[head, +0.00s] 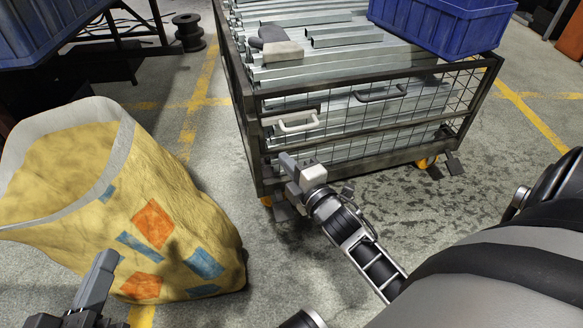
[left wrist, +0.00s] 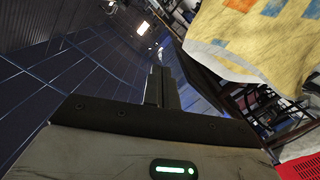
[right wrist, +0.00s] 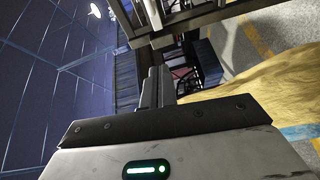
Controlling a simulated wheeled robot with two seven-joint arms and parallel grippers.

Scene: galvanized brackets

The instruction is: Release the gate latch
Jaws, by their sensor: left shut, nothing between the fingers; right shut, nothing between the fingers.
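A dark-framed mesh cage cart (head: 480,95) filled with galvanized brackets (head: 340,62) stands at centre in the head view. Its near mesh side carries a pale bar handle (head: 298,126) on a plate at the left and a grey bar handle (head: 381,96) further right. I cannot tell which of them belongs to the latch. My right gripper (head: 286,160) is shut and empty, low in front of the cart's near left corner, below the pale handle. My left gripper (head: 104,262) is shut and empty at the lower left, in front of the yellow sack.
A large open yellow sack (head: 175,225) with coloured patches stands left of the cart. A blue crate (head: 440,25) rests on the cart's back right; another blue crate (head: 50,30) is at upper left. A grey and white object (head: 278,48) lies on the brackets. Floor right of the cart is clear.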

